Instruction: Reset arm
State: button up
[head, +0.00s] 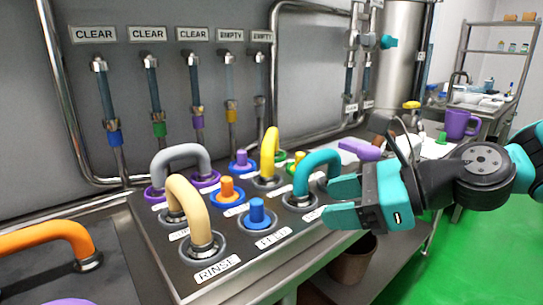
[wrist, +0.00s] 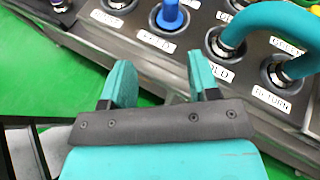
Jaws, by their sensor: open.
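My gripper (head: 341,202) is teal and black and comes in from the right in the head view. Its two fingers are apart with nothing between them. It is in front of the panel's right edge, close to the teal handle (head: 316,168); I cannot tell from the head view whether they touch. In the wrist view the open fingers (wrist: 158,82) point toward the front edge of the panel, and the teal handle (wrist: 268,22) stands apart from them to the right. A blue knob (wrist: 170,14) is beyond the fingers.
The panel (head: 262,254) carries several handles and knobs, including a beige handle (head: 188,205) and a yellow handle (head: 270,150). A purple mug (head: 458,124) stands on the counter behind my arm. A brown bin (head: 352,262) is below the panel. Green floor (head: 405,275) lies open at right.

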jog(key=s+d+f+n+g+h, duration=0.1)
jog(key=s+f+n+g+h, duration=0.2)
jog(key=s+n, duration=0.75)
jog(key=s+f+n+g+h, duration=0.1)
jog(key=s+n+g+h, duration=0.25)
jog(key=n, duration=1.45)
notch_tip(320, 180, up, 14)
jog(key=h+p, duration=0.1)
jog(key=p, duration=1.3)
jog(key=shift+d+r, duration=0.15)
jog(key=shift+r, duration=0.1)
jog(key=shift+s+t, duration=0.1)
jog(key=shift+t, duration=0.15)
